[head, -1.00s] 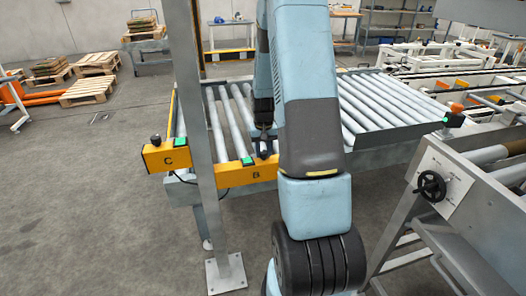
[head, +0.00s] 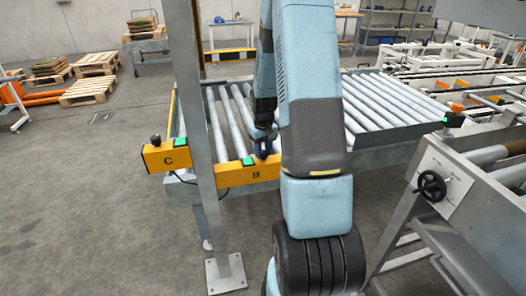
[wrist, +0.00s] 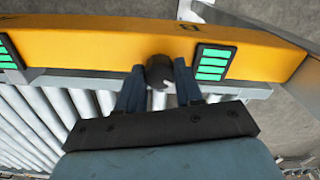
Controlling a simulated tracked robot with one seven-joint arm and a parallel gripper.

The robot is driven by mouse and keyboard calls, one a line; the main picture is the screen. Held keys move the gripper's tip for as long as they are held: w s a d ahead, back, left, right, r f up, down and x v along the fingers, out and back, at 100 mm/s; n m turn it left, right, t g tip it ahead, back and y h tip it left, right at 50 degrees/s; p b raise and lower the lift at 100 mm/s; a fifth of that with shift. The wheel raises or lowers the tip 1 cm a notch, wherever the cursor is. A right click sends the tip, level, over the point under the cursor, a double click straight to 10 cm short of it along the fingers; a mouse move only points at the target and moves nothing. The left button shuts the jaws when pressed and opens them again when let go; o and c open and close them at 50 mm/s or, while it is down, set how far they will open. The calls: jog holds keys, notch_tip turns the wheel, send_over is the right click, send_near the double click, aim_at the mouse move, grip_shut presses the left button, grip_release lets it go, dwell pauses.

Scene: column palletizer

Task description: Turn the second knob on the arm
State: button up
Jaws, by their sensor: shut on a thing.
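The yellow arm (head: 215,171) is a long bar along the front of the roller bed, marked C at its left end and B further right. A black knob (head: 155,139) stands upright at C. My gripper (head: 264,150) is at the bar right of the B mark. In the wrist view, my gripper (wrist: 160,85) is shut on a second dark round knob (wrist: 160,71), one blue finger on each side. My fingers hide part of this knob, and its turn angle cannot be told.
Green lit panels (wrist: 213,62) sit on the bar beside the knob. A grey post (head: 209,160) stands in front of the bar on the left. A machine with a black handwheel (head: 431,185) stands at right. The floor at left is open.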

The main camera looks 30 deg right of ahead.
aim_at(263, 152)
jog(key=shift+w+r, duration=0.1)
jog(key=shift+w, duration=0.05)
jog(key=o, duration=1)
jog(key=shift+o, duration=0.2)
notch_tip(263, 152, up, 14)
jog(key=shift+f, duration=0.2)
